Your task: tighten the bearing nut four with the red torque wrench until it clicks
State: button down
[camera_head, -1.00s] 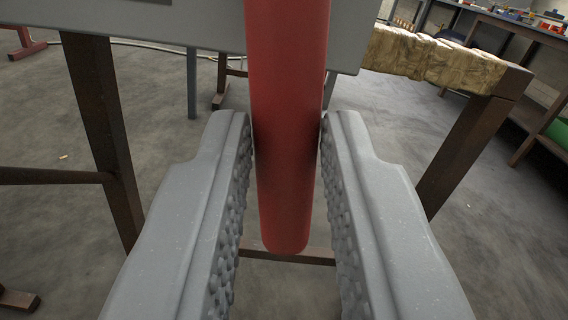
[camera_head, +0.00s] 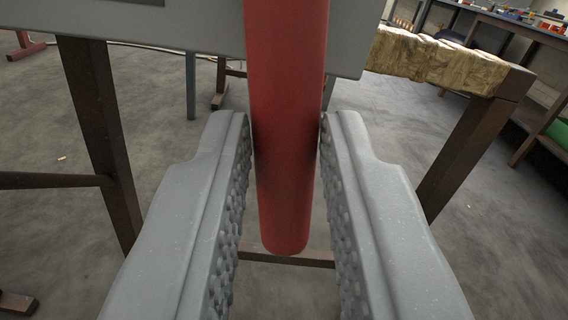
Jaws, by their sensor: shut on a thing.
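A red cylindrical handle (camera_head: 287,90), which looks like the red torque wrench, runs from the top edge down to a rounded end low in the middle of the view. My gripper (camera_head: 286,130) is shut on it, with one grey textured finger on each side near its lower part. The wrench's head and bearing nut four are out of view above the frame.
A grey panel (camera_head: 190,32) spans the top behind the handle. Dark brown steel legs (camera_head: 98,130) stand at left and right (camera_head: 470,140). A tan wrapped bundle (camera_head: 435,62) lies on a beam at upper right. Shelving with small items stands behind it.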

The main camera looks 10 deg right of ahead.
jog(key=shift+w, duration=0.7)
dwell(0.7)
jog(key=c, duration=1.2)
grip_release()
jog(key=c, duration=0.4)
